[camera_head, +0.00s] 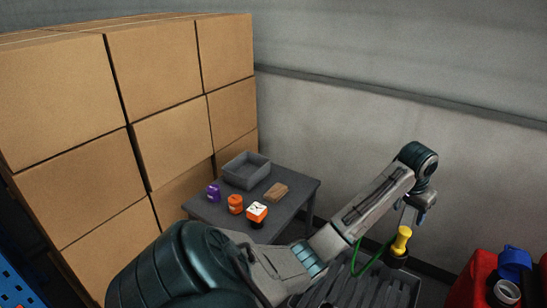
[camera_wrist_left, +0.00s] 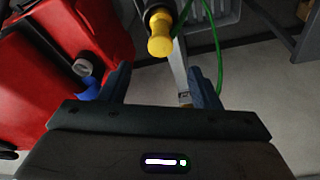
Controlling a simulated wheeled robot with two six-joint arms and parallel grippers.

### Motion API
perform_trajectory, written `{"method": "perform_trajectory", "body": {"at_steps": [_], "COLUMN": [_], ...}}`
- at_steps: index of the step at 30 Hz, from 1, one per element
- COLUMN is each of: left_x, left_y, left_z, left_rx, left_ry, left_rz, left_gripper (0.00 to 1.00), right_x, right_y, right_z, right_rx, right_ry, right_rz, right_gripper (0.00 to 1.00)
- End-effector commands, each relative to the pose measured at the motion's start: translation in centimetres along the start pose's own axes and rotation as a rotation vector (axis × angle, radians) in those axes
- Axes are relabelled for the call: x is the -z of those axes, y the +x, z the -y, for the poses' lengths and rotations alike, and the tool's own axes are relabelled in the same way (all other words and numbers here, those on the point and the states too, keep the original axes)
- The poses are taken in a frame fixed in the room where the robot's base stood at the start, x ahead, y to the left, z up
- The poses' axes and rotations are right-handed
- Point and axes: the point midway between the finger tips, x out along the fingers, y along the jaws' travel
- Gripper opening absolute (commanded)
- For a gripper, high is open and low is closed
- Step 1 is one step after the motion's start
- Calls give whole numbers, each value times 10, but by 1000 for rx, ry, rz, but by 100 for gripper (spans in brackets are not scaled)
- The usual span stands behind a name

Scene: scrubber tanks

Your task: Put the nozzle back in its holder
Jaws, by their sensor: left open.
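The yellow nozzle (camera_head: 401,240) stands upright near the right of the head view, at a dark cup-like part (camera_head: 397,260) that looks like the holder. I cannot tell how deep it sits in it. In the left wrist view the nozzle (camera_wrist_left: 160,40) is at the top centre, with dark parts behind it. A green hose (camera_head: 360,260) runs beside it. My left gripper (camera_head: 418,207) is above the nozzle, open and empty. In the wrist view its two fingers (camera_wrist_left: 157,84) are apart, and the nozzle lies beyond their tips. My right gripper is not in view.
A grey table (camera_head: 290,197) holds a grey bin (camera_head: 246,170) and small items. Stacked cardboard boxes (camera_head: 160,100) fill the left.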

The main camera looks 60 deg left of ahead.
Motion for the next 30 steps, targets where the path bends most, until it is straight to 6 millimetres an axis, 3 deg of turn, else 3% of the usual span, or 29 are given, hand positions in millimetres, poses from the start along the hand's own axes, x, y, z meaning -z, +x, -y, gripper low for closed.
{"method": "perform_trajectory", "body": {"at_steps": [6,12,17,20,26,29,30], "left_x": [-9,-24,-40,-56,-111,-153,-176], "left_y": [33,65,82,106,205,263,289], "left_z": [-22,-55,-72,-77,-69,-60,-56], "left_rx": [-16,-47,-65,-68,-46,-27,-20], "left_ry": [36,91,114,120,112,108,107], "left_rz": [-133,-392,-526,-576,-516,-442,-405], "left_gripper": [57,57,57,57,57,57,57], "right_x": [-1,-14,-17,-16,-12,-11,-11], "right_y": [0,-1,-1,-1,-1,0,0], "right_z": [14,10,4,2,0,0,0], "right_rx": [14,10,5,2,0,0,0], "right_ry": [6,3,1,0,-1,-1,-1], "right_rz": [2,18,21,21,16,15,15], "right_gripper": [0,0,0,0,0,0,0]}}
